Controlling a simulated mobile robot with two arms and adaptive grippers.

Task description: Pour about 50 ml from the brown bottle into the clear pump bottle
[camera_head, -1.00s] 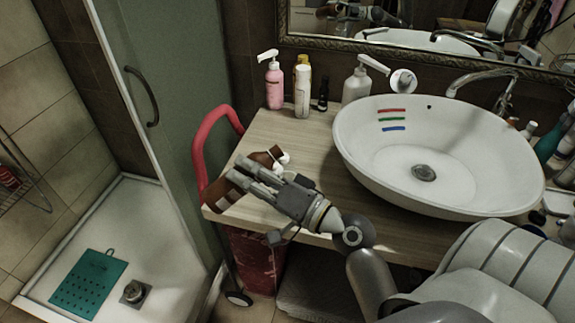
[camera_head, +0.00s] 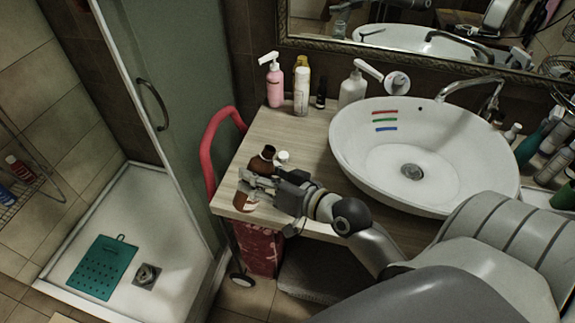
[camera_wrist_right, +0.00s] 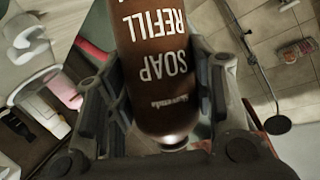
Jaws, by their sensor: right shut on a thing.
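The brown bottle (camera_head: 265,154) is in my right gripper (camera_head: 248,184) above the counter's left front corner. It stands slightly tilted, with its neck up and no cap visible on it. In the right wrist view the fingers are on either side of the brown bottle (camera_wrist_right: 165,85), and its white lettering reads SOAP REFILL. A greyish pump bottle (camera_head: 351,91) with a white pump stands at the back, left of the basin; it looks like the clear pump bottle. A small white round thing (camera_head: 283,157) shows just behind my right gripper; I cannot tell what it is. My left gripper is out of view.
A pink pump bottle (camera_head: 274,84), a white bottle (camera_head: 301,92) and a small dark bottle (camera_head: 320,93) stand along the back wall. The white basin (camera_head: 345,150) fills the right side. The wooden counter (camera_head: 290,128) is bare between them. A red handle (camera_head: 211,150) rises at its left edge.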

